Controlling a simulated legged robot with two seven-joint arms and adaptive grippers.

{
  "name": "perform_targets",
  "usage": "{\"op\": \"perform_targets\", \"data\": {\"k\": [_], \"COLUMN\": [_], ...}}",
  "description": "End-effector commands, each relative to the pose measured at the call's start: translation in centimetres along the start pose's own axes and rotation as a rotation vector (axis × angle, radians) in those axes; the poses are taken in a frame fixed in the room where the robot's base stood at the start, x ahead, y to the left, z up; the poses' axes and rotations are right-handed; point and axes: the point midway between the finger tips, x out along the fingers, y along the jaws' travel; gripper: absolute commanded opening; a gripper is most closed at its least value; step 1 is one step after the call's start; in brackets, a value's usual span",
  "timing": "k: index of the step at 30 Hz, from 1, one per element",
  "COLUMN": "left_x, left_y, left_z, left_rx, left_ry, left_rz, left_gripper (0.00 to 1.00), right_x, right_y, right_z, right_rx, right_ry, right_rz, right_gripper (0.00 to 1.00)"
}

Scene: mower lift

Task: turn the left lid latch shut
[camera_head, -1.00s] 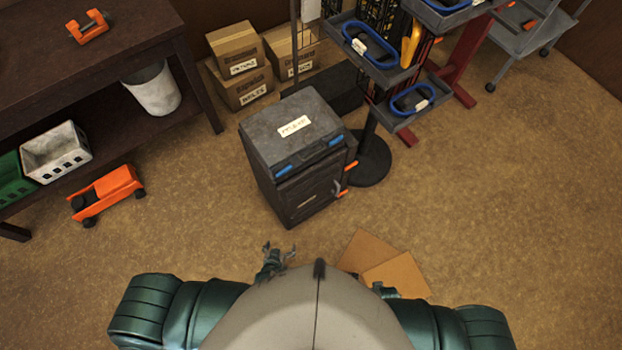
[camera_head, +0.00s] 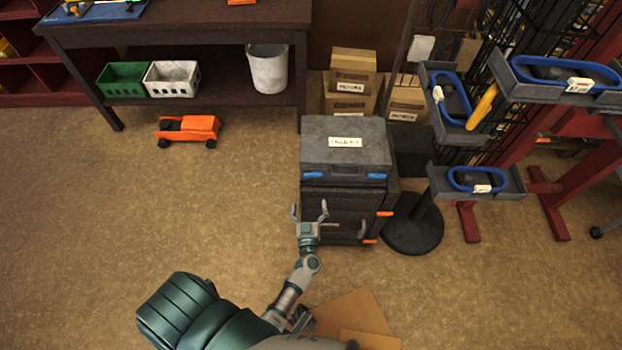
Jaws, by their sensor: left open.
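A dark grey toolbox (camera_head: 345,135) with a white label on its lid stands on a dark cabinet (camera_head: 342,212). Its front has two blue latches, the left lid latch (camera_head: 313,175) and the right one (camera_head: 377,176). Whether the left latch is turned shut is too small to tell. My left gripper (camera_head: 309,211) is open and empty, fingers pointing up toward the box front. It shows below the left latch, apart from it. My right gripper cannot be made out.
A stand with grey trays holding blue-rimmed items (camera_head: 478,180) is close on the right. Cardboard boxes (camera_head: 352,82) are behind. An orange toy-like cart (camera_head: 188,130) sits on the floor at left. Brown cardboard sheets (camera_head: 350,312) lie in front.

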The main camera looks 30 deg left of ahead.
Motion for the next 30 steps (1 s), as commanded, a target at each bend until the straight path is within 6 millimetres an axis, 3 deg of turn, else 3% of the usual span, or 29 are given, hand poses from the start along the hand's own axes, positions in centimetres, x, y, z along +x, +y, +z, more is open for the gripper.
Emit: {"op": "perform_targets", "data": {"k": [9, 15, 19, 28, 30], "left_x": [7.6, 11.0, 11.8, 11.5, 11.6], "left_y": [-0.1, -0.8, -0.6, 0.4, 0.3], "left_z": [0.3, 0.5, 0.3, 0.0, 0.0], "left_rx": [-0.002, -0.009, -0.007, 0.003, 0.002], "left_ry": [0.0, -0.007, -0.006, 0.001, 0.0], "left_rz": [0.001, -0.001, 0.0, 0.001, 0.001], "left_gripper": [0.96, 0.96, 0.96, 0.96, 0.81], "right_x": [-3.4, -4.7, -4.9, -4.8, -4.8], "right_y": [0.0, -0.7, -0.6, -0.1, -0.1], "right_z": [0.0, -0.9, -1.4, -1.6, -1.6], "right_rx": [0.001, 0.0, -0.001, -0.001, -0.001], "right_ry": [0.007, 0.05, 0.079, 0.088, 0.088], "right_rz": [0.003, 0.01, 0.005, 0.001, 0.002], "right_gripper": [0.4, 0.4, 0.4, 0.4, 0.4]}}
